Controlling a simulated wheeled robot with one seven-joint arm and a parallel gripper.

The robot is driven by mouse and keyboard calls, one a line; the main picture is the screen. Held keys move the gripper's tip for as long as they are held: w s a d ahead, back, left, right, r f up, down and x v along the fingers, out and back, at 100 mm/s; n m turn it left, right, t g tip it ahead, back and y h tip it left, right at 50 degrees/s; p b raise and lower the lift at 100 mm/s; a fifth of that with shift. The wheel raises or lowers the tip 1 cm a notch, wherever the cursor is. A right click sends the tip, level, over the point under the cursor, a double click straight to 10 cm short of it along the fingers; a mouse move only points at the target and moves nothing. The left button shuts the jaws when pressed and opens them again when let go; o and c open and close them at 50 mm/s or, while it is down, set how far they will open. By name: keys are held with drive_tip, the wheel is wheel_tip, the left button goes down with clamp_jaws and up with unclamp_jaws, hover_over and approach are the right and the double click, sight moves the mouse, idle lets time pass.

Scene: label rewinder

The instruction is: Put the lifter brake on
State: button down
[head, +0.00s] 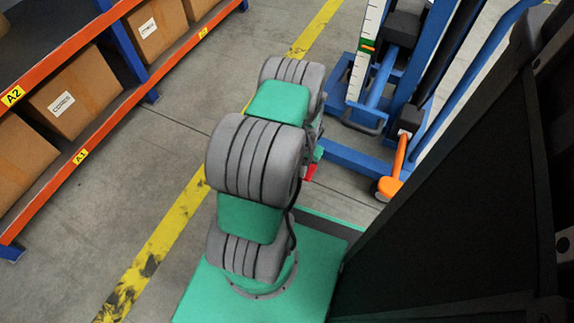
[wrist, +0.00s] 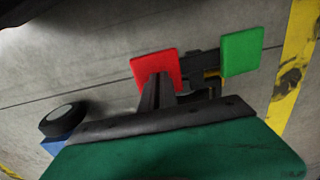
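The blue lifter (head: 345,152) stands at the upper right in the head view. An orange lever (head: 399,160) slants down at its near right corner and ends in a wider orange piece close to the floor. I cannot tell for sure that this is the brake. My gripper (head: 315,163) hangs to the left of the lever, apart from it and mostly hidden by my arm. In the wrist view my gripper (wrist: 200,61) has its red and green fingertips apart, with only floor between them. A black-tyred wheel (wrist: 62,120) with a blue part shows at left there.
An orange and blue shelf rack (head: 75,40) with cardboard boxes (head: 63,103) stands at the left. A worn yellow floor line (head: 160,245) runs between rack and arm. A dark panel (head: 450,200) fills the right side. Bare floor lies around the lifter's near side.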

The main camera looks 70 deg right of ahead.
drive_tip(key=shift+f+b, duration=0.85)
drive_tip(key=shift+f, duration=0.3)
drive_tip(key=shift+r, duration=0.1)
wheel_tip(320, 180, up, 9)
drive_tip(key=p, duration=0.7)
